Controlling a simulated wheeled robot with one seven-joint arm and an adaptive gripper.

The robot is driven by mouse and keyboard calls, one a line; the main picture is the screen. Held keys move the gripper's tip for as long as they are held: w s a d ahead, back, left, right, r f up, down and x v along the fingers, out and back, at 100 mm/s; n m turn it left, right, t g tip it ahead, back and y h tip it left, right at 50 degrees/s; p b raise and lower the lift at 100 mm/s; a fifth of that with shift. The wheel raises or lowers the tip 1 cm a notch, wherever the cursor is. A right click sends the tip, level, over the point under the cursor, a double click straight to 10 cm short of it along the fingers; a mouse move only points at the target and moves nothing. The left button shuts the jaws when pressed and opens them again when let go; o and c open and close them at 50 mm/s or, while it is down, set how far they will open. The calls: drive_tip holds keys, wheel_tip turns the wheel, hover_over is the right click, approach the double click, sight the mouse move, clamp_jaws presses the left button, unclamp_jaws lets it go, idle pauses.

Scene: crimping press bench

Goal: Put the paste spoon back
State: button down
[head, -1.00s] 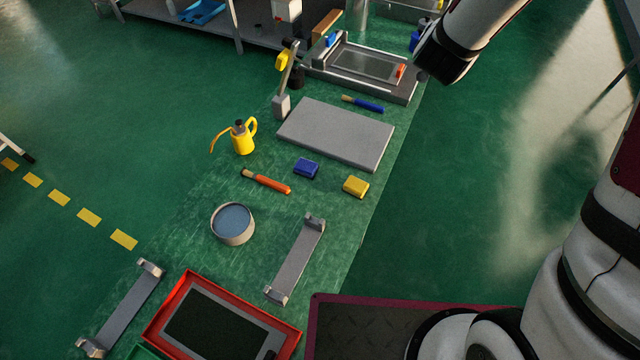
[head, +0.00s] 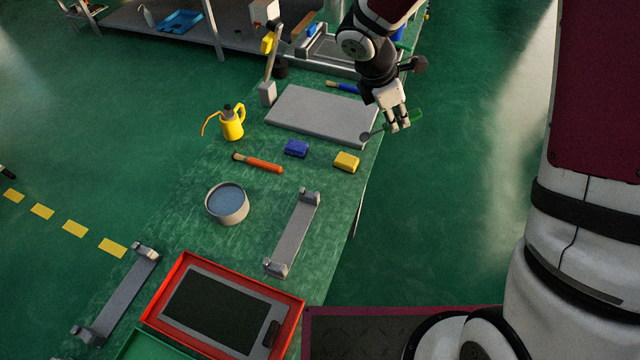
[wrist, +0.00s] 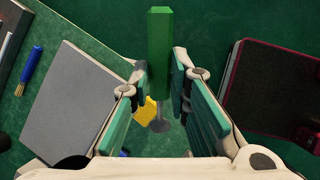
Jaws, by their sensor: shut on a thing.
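The paste spoon has a green handle (head: 415,117) and a dark round bowl (head: 366,137). My gripper (head: 400,126) is shut on it near the right edge of the bench, by the near right corner of the grey slab (head: 322,116). In the wrist view the green handle (wrist: 159,50) points away between the fingers, and the grey bowl (wrist: 160,125) shows lower down. A round tin (head: 227,204) with blue-grey contents stands on the bench, left of and nearer than my gripper.
A yellow block (head: 346,162), a blue block (head: 296,148), an orange-handled brush (head: 260,163) and a yellow oil can (head: 232,123) stand or lie on the bench. Two grey brackets (head: 293,235) and a red tray (head: 178,271) are nearer. Open floor lies right of the bench.

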drive_tip(key=s+a+f+m+g+y+b, duration=0.1)
drive_tip(key=s+a+f+m+g+y, duration=0.15)
drive_tip(key=a+f, duration=0.35)
drive_tip(key=m+y+b, duration=0.2)
drive_tip(key=m+y, duration=0.1)
drive_tip(key=m, duration=0.1)
hover_over(327, 187)
drive_tip(key=f, duration=0.2)
drive_tip(key=shift+h, duration=0.25)
wheel_tip(327, 187, down, 5)
drive_tip(key=shift+s, duration=0.1)
drive_tip(key=shift+f, duration=2.25)
drive_tip(key=c, duration=1.5)
unclamp_jaws()
drive_tip(key=shift+r, duration=0.1)
